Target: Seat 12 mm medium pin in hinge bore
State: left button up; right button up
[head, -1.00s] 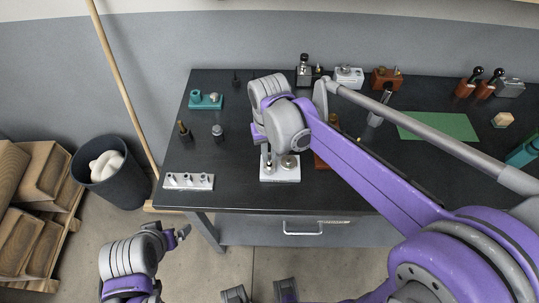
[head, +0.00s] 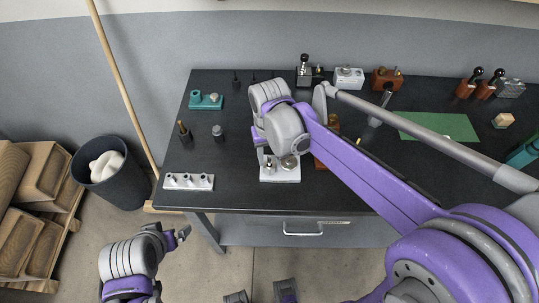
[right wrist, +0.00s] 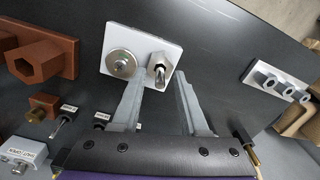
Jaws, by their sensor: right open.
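A white plate (head: 282,178) on the bench carries a round metal disc (head: 289,162) and a short metal post (head: 270,166).
A white block with several metal pieces (head: 205,184) lies at the front left. A teal holder (head: 206,105), brown blocks (head: 385,77) and a green mat (head: 436,126) are on the bench. In the right wrist view a brown fixture (right wrist: 42,60) and small labelled parts are at left.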

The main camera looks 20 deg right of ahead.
aim_at(269, 156)
notch_tip(269, 156, up, 12)
jog(key=f, duration=0.1)
jog(key=s+d+f+t, duration=0.2)
jog(key=s+f, duration=0.1)
jog(key=s, duration=0.1)
jog(key=s+d+f+t, duration=0.1)
jog(key=s+d+f, duration=0.1)
jog(key=s+f, duration=0.2)
jog(key=s+d+f+t, duration=0.2)
jog(key=s+f, duration=0.2)
jog(key=s, duration=0.1)
jog(key=shift+s+d+f+t+p, duration=0.2)
jog(key=shift+s+d+t+p, duration=0.1)
jog(key=shift+s+p, duration=0.1)
